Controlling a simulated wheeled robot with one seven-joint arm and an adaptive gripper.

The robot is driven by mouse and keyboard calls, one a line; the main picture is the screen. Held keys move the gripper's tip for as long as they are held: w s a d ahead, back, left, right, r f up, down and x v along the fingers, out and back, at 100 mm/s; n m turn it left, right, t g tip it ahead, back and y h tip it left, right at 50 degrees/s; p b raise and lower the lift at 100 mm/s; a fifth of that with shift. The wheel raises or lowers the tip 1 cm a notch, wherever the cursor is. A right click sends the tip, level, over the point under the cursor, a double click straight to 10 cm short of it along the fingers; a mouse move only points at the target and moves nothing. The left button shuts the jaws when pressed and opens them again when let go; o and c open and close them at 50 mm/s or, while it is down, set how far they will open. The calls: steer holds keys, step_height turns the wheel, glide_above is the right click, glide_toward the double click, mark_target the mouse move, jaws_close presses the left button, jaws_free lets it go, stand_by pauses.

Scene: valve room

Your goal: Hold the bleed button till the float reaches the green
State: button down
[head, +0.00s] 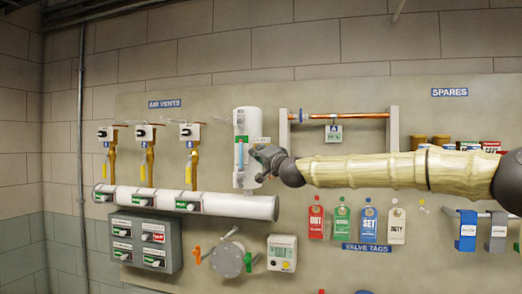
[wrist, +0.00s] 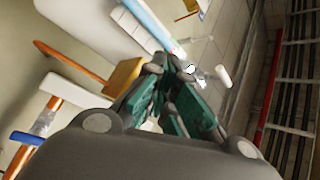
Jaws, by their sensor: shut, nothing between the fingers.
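A white vertical cylinder (head: 249,122) stands on the wall above the white horizontal pipe. A narrow sight gauge (head: 240,152) runs down its front, with a teal-green band (head: 241,138) near its upper part; the float is too small to tell. My gripper (head: 262,158) is at the cylinder's right side, shut and empty. In the wrist view my gripper's fingertips (wrist: 178,66) meet near a light blue tube (wrist: 150,22). A small white round part (wrist: 190,69) lies just beyond the tips; I cannot tell whether it is the bleed button or whether they touch.
Several air vents (head: 148,135) rise from the white pipe (head: 150,201) at left. A switch box (head: 150,242), a round grey valve (head: 228,259) and a white meter (head: 282,253) sit below. Coloured tags (head: 342,219) hang under my arm. A copper pipe (head: 345,116) is above it.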

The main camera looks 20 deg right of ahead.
steer(key=shift+s+a+b, duration=0.4)
steer(key=shift+s+a, duration=0.1)
steer(key=shift+s, duration=0.25)
steer(key=shift+f, duration=0.1)
steer(key=s+a, duration=0.1)
steer(key=s, duration=0.1)
steer(key=s+a+b, duration=0.1)
steer(key=s, duration=0.1)
steer(key=shift+a, duration=0.4)
stand_by(1.6)
